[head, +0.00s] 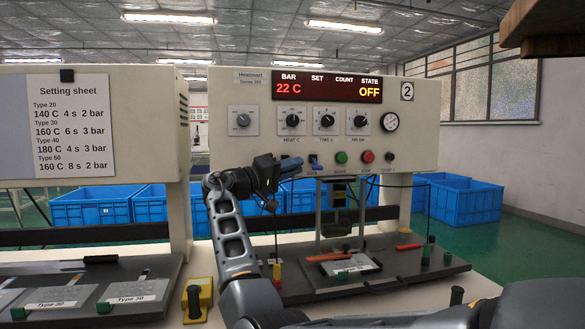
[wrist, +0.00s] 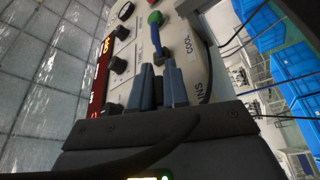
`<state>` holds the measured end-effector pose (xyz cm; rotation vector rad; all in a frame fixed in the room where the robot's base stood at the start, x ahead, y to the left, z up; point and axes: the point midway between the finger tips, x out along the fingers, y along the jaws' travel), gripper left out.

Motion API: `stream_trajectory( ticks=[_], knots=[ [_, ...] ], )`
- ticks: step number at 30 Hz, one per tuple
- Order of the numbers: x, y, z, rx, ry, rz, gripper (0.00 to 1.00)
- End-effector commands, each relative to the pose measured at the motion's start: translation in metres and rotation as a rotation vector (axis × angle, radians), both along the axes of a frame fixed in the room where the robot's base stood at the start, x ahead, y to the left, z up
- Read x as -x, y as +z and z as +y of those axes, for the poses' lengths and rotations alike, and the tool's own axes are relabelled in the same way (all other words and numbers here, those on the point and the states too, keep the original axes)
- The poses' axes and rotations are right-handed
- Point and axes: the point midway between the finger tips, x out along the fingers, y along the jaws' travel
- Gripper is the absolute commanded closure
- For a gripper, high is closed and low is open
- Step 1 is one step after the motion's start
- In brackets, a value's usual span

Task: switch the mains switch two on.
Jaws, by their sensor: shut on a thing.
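The machine marked 2 (head: 407,91) has a cream front panel, and its red display (head: 328,87) reads 22 C and OFF. My gripper (head: 291,166) is at the panel's lower left edge, left of the blue COOL switch (head: 315,161). In the wrist view my two blue-grey fingers (wrist: 159,88) reach the panel beside the MAINS label (wrist: 202,85), close together. They are shut on the mains switch, which is mostly hidden between them. Its position cannot be made out. The blue COOL switch (wrist: 155,38) stands just beyond the fingertips.
Green (head: 341,157) and red (head: 367,157) buttons sit right of the COOL switch. Dials and a gauge (head: 389,122) are above. Below lies a dark bed (head: 410,262) with tools. Another machine with a setting sheet (head: 72,130) stands left. Blue crates (head: 470,202) are behind.

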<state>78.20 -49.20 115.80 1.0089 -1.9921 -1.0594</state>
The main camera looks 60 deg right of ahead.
Motion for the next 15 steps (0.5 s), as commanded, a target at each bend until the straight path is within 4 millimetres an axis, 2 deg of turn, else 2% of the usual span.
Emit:
stream_trajectory(
  ticks=[8, 15],
  knots=[
    [0.001, 0.009, 0.002, -0.080, 0.001, 0.069, 1.00],
    [0.002, 0.019, 0.003, -0.229, 0.001, 0.198, 1.00]
  ],
)
